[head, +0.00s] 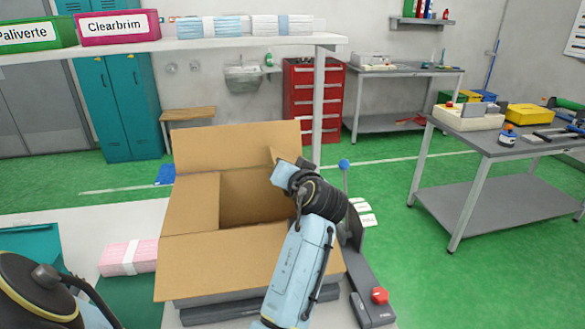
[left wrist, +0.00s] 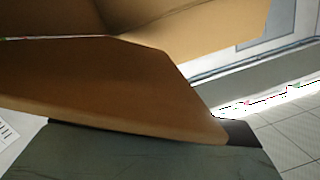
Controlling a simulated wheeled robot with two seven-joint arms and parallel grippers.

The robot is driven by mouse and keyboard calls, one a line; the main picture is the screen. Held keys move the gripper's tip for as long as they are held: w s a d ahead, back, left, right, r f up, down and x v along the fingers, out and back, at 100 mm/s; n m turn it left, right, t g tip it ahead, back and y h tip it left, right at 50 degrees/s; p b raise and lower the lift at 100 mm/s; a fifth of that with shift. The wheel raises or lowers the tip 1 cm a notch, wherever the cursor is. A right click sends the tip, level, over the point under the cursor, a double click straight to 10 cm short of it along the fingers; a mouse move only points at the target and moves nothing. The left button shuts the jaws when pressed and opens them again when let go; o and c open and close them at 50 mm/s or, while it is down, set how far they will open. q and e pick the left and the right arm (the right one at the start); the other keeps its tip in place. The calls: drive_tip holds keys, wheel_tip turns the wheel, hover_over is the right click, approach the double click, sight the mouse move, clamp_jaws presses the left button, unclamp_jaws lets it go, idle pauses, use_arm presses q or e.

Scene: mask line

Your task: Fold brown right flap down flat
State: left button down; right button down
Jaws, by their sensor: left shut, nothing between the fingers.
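An open brown cardboard box (head: 190,270) stands on the table, and its inside looks empty. Its back flap (head: 235,145) stands up and its front flap hangs outward. My left gripper is at the box's right rim, shut and empty. Its fingertips are hard to make out, and I cannot tell whether they touch the flap. The left wrist view shows a tilted cardboard panel (left wrist: 110,85) close up. My right gripper is not in view.
A dark device with a red button (head: 379,295) and a blue-knobbed lever (head: 344,164) stands right of the box. A pink pack (head: 130,256) lies to the left. A shelf (head: 250,42) spans behind the box. A grey workbench (head: 500,140) stands at far right.

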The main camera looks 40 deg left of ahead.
use_arm(q)
drive_tip(key=shift+s+a+f+n, duration=0.15)
drive_tip(key=shift+f+n, duration=0.1)
drive_tip(key=shift+n, duration=0.05)
idle(0.5)
